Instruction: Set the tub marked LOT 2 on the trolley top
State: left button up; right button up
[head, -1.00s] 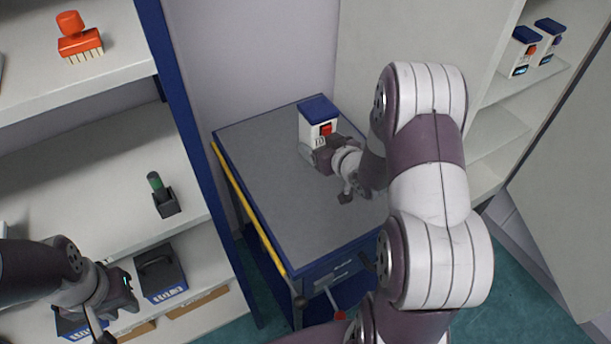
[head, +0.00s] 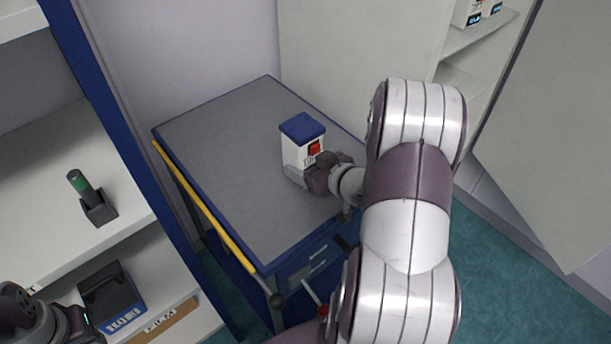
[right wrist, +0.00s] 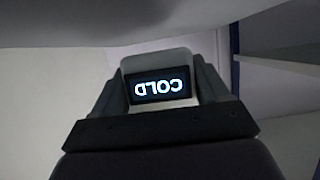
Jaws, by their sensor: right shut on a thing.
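A white tub with a blue lid and a red tab (head: 302,132) is in my right gripper (head: 307,180), over the right part of the grey trolley top (head: 225,150). The tub looks upright; whether its base touches the top I cannot tell. My right gripper is shut on it, fingers low on its sides. No LOT mark is readable. My left gripper (head: 78,325) is at the lower left edge, partly cut off; its jaws are unclear.
The trolley has a yellow rail (head: 205,208) along its left side. Left shelving holds a green-topped device (head: 92,198) and a dark box (head: 112,297). More white tubs (head: 475,12) stand on a shelf at upper right. The left and back of the trolley top are clear.

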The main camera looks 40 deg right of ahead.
notch_tip(320, 180, down, 4)
jog(key=shift+r+b, duration=0.25)
jog(key=shift+b, duration=0.2)
jog(key=shift+f, duration=0.25)
